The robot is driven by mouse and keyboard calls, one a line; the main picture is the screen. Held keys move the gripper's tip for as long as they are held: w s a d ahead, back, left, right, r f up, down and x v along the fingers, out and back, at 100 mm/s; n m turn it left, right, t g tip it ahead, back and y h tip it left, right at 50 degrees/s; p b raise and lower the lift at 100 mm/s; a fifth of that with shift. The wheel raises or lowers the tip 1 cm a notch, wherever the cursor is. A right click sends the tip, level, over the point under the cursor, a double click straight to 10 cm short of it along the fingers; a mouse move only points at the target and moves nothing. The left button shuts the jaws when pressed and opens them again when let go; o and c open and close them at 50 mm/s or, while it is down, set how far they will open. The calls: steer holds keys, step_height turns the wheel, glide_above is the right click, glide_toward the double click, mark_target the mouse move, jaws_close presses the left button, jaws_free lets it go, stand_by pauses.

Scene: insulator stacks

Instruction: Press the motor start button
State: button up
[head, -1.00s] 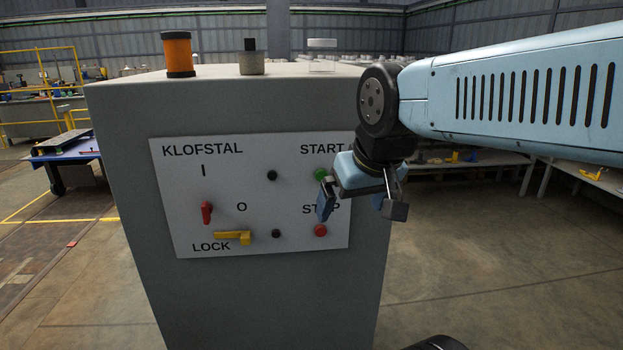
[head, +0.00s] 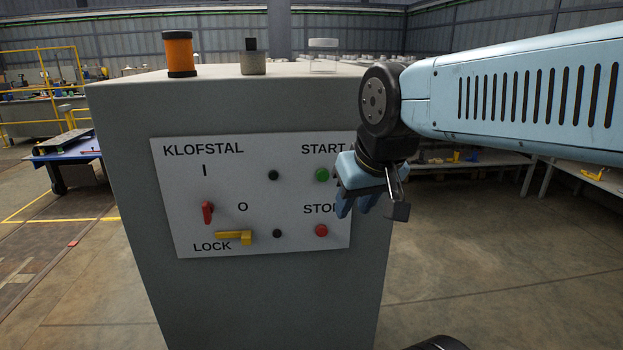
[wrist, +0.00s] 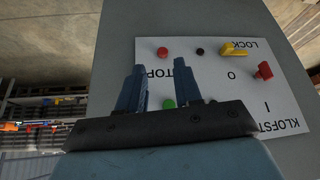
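The green start button (head: 322,175) is on the right of the white control panel (head: 225,225), under the START label. In the wrist view, which shows the panel upside down, the green button (wrist: 169,103) appears between my two fingers, low in the gap. My gripper (head: 355,213) is in front of the panel's right edge, just right of the green button. Its fingers point down and are partly closed, with a gap between them and nothing held. The red stop button (head: 321,230) is below the green one. Whether my gripper touches the panel cannot be told.
A red switch (head: 207,212) and a yellow lock lever (head: 234,238) are on the panel's left side. The grey cabinet (head: 270,100) carries an orange lamp (head: 179,53) on top. Floor (head: 480,250) to the right of the cabinet is clear.

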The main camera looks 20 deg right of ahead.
jaws_close()
stand_by(0.8)
